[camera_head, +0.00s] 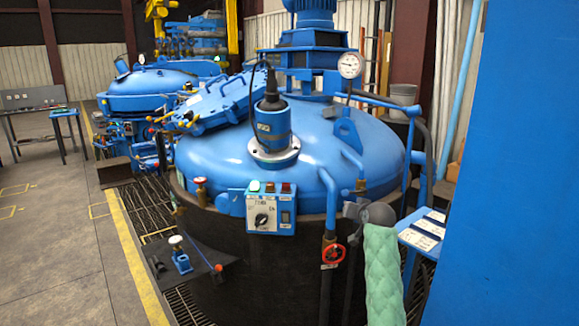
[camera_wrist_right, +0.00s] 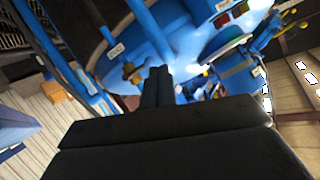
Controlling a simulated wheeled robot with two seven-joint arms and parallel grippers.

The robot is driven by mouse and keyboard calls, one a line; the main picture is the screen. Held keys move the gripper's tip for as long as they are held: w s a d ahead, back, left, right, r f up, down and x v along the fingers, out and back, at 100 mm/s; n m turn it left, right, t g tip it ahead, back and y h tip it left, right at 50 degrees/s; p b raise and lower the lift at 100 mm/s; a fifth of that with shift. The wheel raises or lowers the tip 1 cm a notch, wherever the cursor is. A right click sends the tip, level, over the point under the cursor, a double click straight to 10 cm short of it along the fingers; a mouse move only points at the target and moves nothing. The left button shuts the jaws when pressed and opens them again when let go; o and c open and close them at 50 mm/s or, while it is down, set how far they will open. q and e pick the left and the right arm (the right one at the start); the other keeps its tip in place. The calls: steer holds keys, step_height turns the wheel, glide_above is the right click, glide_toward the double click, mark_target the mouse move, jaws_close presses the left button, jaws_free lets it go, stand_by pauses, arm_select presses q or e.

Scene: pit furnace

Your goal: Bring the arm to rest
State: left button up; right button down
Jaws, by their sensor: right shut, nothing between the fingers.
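My right gripper (camera_wrist_right: 157,86) shows in the right wrist view. Its two dark fingers are together with nothing between them, and they point toward blue equipment that is tilted in this view. In the head view a green padded sleeve (camera_head: 383,275) with a dark grey end rises at the lower right, in front of the furnace. It looks like part of my right arm, but I cannot make out the fingers there. My left gripper is in neither view.
The blue furnace lid (camera_head: 220,155) with a control box (camera_head: 271,208) fills the middle. A red valve wheel (camera_head: 333,254) is just left of the sleeve. A blue stand (camera_head: 418,240) and a large blue panel (camera_head: 515,160) are at the right. Open floor (camera_head: 50,250) lies left.

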steer(key=s+a+f+n+g, duration=0.1)
steer(key=s+f+g, duration=0.3)
steer(key=s+f, duration=0.7)
steer(key=s+a+f+n+g+h, duration=0.1)
steer(key=s+f+g, duration=0.3)
steer(key=s+f, duration=0.8)
steer(key=s+a+f+n+g, duration=0.1)
steer(key=s+f, duration=1)
steer(key=s, duration=3.2)
steer(key=a+g, duration=0.1)
steer(key=g, duration=0.1)
steer(key=shift+s+f+n+g, duration=0.15)
steer(key=shift+s+n+g, duration=0.05)
steer(key=shift+n+g, duration=0.2)
steer(key=shift+a, duration=0.15)
